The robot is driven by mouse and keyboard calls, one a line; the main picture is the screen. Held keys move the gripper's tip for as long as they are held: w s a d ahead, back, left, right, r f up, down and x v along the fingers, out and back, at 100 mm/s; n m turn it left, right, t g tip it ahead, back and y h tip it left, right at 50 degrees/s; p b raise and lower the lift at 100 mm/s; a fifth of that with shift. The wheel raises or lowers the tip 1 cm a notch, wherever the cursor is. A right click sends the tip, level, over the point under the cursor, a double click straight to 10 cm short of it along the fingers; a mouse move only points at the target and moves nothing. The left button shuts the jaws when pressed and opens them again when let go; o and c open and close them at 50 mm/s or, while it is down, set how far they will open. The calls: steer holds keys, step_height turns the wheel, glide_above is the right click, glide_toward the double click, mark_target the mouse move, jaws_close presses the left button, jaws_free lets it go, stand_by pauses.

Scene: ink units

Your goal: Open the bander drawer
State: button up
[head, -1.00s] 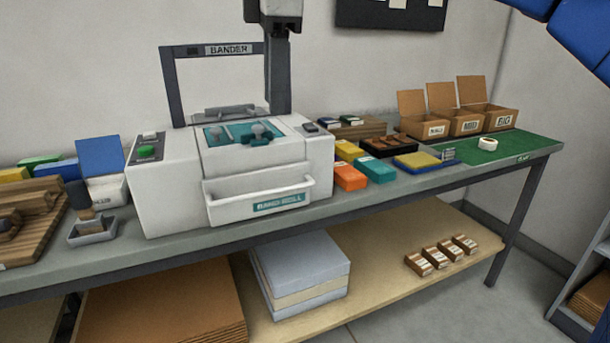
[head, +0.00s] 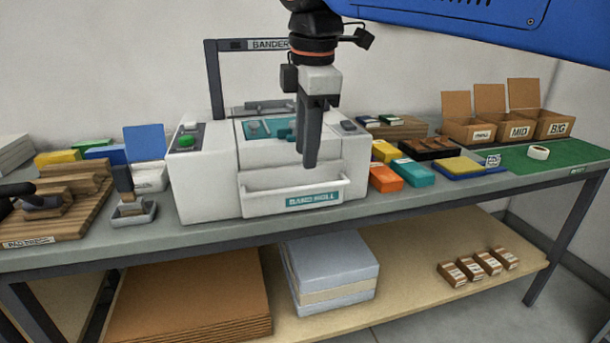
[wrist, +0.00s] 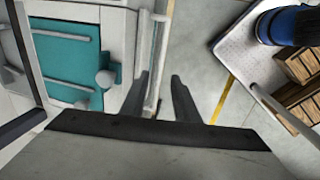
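The white bander (head: 200,175) stands on the bench, with a teal top plate that also shows in the wrist view (wrist: 70,55). Its drawer (head: 262,203) is at the front, with a pale bar handle (head: 270,190) across it and a teal "BAND ROLL" label. The drawer front sits against the body, with no opening visible. My gripper (head: 310,165) points down in front of the machine, above the handle's right half. In the wrist view, its two fingers (wrist: 160,95) are apart with nothing held. The handle's edge (wrist: 155,60) shows beyond the fingers, nearer the left one.
The bander's upright frame (head: 214,85) rises behind. Orange and yellow boxes (head: 386,178) lie to the right, and a small tray with a brush (head: 134,215) to the left. A lower shelf (head: 415,262) holds stacks and small cartons. The space before the drawer looks clear.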

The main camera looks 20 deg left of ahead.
mark_target(287, 174)
steer(key=f, duration=0.4)
steer(key=w+f, duration=0.1)
steer(key=f, duration=0.1)
steer(key=shift+a+f, duration=0.35)
steer(key=shift+f, duration=0.05)
jaws_close()
